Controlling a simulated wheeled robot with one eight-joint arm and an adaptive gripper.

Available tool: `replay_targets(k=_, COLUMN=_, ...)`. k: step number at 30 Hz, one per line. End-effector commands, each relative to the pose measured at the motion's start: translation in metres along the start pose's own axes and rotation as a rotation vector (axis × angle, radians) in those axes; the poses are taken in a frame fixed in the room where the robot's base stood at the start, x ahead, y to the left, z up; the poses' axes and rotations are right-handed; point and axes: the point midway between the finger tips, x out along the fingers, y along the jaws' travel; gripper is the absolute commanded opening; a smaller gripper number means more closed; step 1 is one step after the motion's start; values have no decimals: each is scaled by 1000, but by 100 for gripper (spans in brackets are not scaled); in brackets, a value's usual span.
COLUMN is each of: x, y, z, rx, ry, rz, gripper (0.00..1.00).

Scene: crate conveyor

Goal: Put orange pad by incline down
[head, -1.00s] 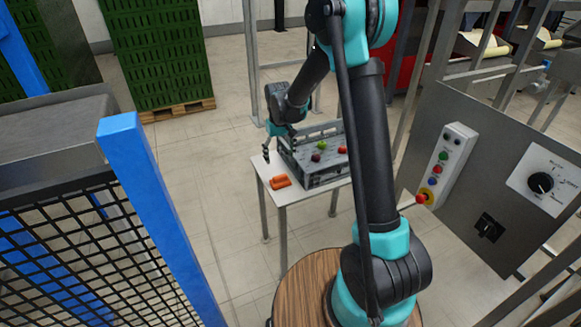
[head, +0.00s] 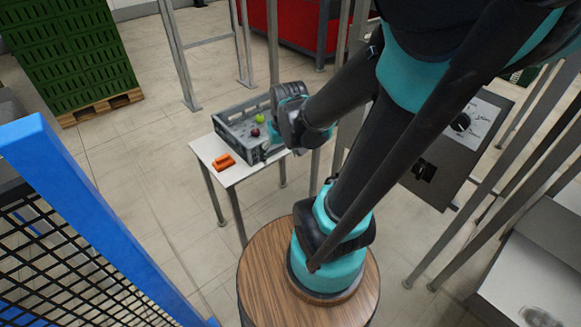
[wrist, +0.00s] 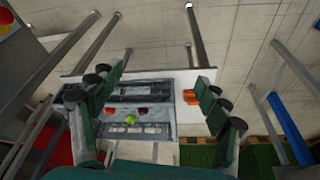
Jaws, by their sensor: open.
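An orange object (head: 223,161), which seems to be made of small blocks or pads, lies on the white table (head: 205,150) beside the grey crate. It also shows in the wrist view (wrist: 190,97), near the right finger. My gripper (wrist: 160,80) is open and empty, its two fingers wide apart above the crate and table. In the head view my wrist covers the crate's right end, and the fingertips are hard to make out. I cannot make out an incline.
A blue post with black mesh (head: 75,190) stands at left. Green crates on a pallet (head: 70,60) stand behind. Metal posts and a control panel (head: 440,160) are at right.

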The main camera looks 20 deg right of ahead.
Motion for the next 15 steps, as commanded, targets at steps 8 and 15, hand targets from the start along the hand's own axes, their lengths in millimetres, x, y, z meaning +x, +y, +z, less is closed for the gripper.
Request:
replay_targets(k=8, x=1, y=14, z=49, rx=59, ry=57, rz=17, gripper=76)
replay_targets(k=15, x=1, y=15, z=52, rx=62, ry=61, rz=18, gripper=76)
